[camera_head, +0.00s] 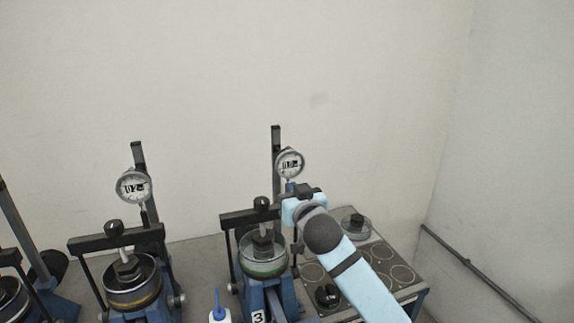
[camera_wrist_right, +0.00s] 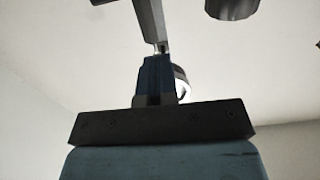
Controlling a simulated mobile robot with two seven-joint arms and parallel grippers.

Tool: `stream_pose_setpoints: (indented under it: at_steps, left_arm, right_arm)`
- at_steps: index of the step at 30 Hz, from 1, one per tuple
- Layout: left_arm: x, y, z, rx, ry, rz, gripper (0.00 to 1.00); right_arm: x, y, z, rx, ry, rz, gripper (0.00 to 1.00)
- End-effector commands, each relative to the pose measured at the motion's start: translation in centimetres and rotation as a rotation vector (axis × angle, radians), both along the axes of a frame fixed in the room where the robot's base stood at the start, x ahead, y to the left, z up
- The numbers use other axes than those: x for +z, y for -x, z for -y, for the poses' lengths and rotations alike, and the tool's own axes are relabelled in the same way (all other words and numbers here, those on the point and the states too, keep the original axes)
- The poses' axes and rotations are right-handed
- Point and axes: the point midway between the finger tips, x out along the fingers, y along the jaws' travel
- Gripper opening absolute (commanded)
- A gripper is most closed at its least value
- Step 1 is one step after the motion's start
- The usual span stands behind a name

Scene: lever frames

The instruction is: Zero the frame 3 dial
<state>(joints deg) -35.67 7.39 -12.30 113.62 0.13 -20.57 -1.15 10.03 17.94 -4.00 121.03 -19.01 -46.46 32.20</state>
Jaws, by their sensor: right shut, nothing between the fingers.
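The frame with the label 3 (camera_head: 257,317) is blue, with a black crossbar and a round cell with a green band (camera_head: 264,268). Its round dial (camera_head: 290,163) is on a dark upright at the back; its small digits are too blurred to read surely. My right gripper (camera_head: 291,187) is shut and empty, just below this dial; I cannot tell if they touch. In the right wrist view the shut fingers (camera_wrist_right: 157,68) point up, and a pale round rim, likely the dial (camera_wrist_right: 181,82), is partly hidden behind them. My left gripper is not in view.
A second frame with its own dial (camera_head: 133,186) stands to the left, and part of another at the left edge. A grey side table (camera_head: 345,215) with ring marks holds a clear dish (camera_head: 356,226) and dark weights (camera_head: 327,296). A white bottle (camera_head: 219,314) stands in front.

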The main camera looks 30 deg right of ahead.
Motion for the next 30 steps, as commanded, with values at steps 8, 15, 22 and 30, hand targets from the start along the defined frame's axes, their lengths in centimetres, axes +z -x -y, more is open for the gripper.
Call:
stream_pose_setpoints:
  at_steps: [8,15,22,30]
  left_arm:
    - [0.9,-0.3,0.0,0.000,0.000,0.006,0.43]
    - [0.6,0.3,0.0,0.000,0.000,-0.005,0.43]
    - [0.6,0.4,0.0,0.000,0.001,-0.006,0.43]
    - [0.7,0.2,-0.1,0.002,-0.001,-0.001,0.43]
  right_arm:
    - [0.0,3.4,-0.8,0.000,-0.002,-0.001,0.00]
    - [0.0,4.6,-1.1,-0.001,-0.001,0.000,0.00]
    - [0.0,4.6,-1.1,-0.001,0.000,-0.001,0.00]
    - [0.0,4.6,-1.1,-0.001,-0.001,-0.001,0.00]
